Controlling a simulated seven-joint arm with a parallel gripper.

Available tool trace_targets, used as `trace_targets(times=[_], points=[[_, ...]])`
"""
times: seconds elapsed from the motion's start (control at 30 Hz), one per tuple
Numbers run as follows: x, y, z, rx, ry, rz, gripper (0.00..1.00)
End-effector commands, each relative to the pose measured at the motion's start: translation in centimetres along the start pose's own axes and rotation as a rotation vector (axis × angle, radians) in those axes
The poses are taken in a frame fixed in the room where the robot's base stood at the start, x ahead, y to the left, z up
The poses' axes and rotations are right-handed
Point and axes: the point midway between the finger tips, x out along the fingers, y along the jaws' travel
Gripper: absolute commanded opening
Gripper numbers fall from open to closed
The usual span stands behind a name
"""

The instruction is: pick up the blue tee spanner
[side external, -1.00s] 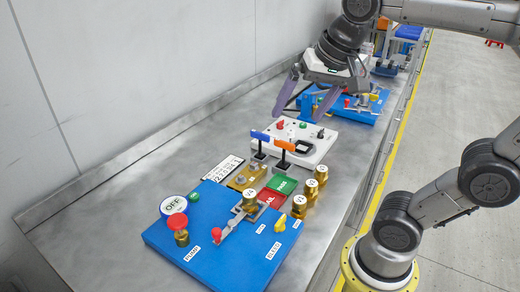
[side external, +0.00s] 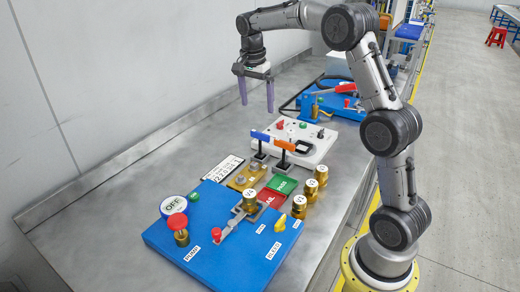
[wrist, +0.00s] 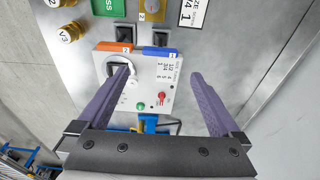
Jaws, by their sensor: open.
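The blue tee spanner (side external: 260,136) has a blue crossbar and stands upright on a black stand beside the white panel. In the wrist view its blue crossbar (wrist: 160,52) lies beyond my fingertips, roughly in line with the gap between them. A similar orange tee spanner (side external: 285,145) stands close beside it; it also shows in the wrist view (wrist: 123,47). My gripper (side external: 256,104) is open and empty, pointing down above the bench behind the white panel. The wrist view shows both purple fingers spread apart (wrist: 160,75).
The white panel (side external: 315,143) with knobs lies next to the spanners. A blue pump board (side external: 190,250) with brass valves stands in front, and another blue station (side external: 345,122) behind. Green and red plates (side external: 283,185) lie nearby. Bare bench (side external: 120,190) runs along the wall.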

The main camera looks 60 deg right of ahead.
Motion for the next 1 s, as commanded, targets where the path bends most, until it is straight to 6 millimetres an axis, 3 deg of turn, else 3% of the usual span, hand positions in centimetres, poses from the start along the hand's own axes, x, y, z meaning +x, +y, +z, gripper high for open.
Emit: trace_targets(times=[0.3, 0.57, 0.83, 1.0], points=[[5.8, 0.1, 0.1, -0.002, -0.001, 0.003, 1.00], [7.7, 0.1, 0.1, -0.002, -0.001, 0.001, 1.00], [11.3, 0.0, -0.2, -0.002, -0.001, 0.002, 1.00], [12.6, -0.1, -0.3, -0.002, 0.000, -0.001, 1.00]])
